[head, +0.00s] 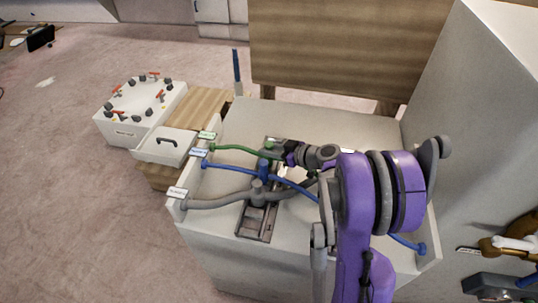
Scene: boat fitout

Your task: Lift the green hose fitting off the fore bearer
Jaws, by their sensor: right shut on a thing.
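The green hose (235,149) runs from the tray's left wall to a green hose fitting (269,145) near the far end of a dark metal bearer (253,226). My right gripper (275,147) reaches in from the right and is shut on the green fitting. The gripper partly hides the fitting, and I cannot tell whether the fitting still touches the bearer. A blue fitting (264,168) and a grey fitting (258,190) stand nearer on the same bearer. My left gripper is not in view.
A blue hose (229,167) and a grey hose (215,203) cross the white tray (225,239) close by. A tall white wall (465,90) stands at the right. A white box of small parts (118,133) sits at the left. The tray's far area is clear.

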